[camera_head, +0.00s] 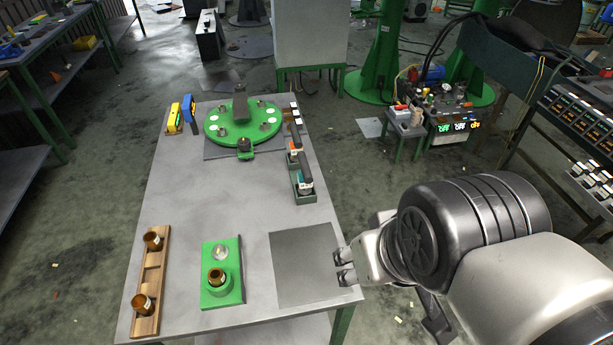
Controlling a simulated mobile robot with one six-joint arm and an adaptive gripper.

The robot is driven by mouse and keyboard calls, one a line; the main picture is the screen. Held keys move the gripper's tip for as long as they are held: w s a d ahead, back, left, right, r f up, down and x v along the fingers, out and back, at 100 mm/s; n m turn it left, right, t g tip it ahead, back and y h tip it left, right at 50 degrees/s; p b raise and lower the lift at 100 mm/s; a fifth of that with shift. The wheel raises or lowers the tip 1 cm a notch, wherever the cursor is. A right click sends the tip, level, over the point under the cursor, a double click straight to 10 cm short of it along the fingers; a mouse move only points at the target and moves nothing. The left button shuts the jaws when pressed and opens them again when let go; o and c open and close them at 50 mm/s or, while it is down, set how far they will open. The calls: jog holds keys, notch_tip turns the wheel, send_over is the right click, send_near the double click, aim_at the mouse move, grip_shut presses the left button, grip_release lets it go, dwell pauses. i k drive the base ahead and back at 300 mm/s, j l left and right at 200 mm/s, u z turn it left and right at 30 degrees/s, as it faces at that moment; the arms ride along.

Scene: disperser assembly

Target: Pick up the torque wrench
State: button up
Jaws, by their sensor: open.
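My gripper (344,267) is open and empty beside the front right corner of the table, near a dark grey square plate (305,265). Two dark elongated tools stand along the table's right edge. The nearer one (303,174), with orange and teal parts, sits in a green holder (304,196); the farther one (295,143) is just behind it. One of these may be the torque wrench, but I cannot tell which at this size. My gripper is well in front of both and touches neither.
The table (205,190) also bears a green round fixture (243,120), yellow (174,118) and blue (189,112) items at back left, a wooden rack (152,275) with brown cylinders, and a green block (236,262). The table's middle is clear.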

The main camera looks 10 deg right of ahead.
aim_at(305, 179)
jog(key=l+u, duration=0.15)
jog(key=l, duration=0.25)
jog(key=k+l+u, duration=0.1)
jog(key=l, duration=0.35)
jog(key=k+l+u, duration=0.15)
jog(key=l, duration=0.25)
jog(key=l+u, duration=0.1)
jog(key=l, duration=0.3)
jog(key=i+l+u, duration=0.75)
jog(key=l, duration=0.25)
jog(key=i+l+u, duration=0.25)
jog(key=l, duration=0.15)
jog(key=i+l+u, duration=0.25)
jog(key=l, duration=0.15)
jog(key=i+l+u, duration=0.15)
jog(key=i+l, duration=0.1)
jog(key=i, duration=0.05)
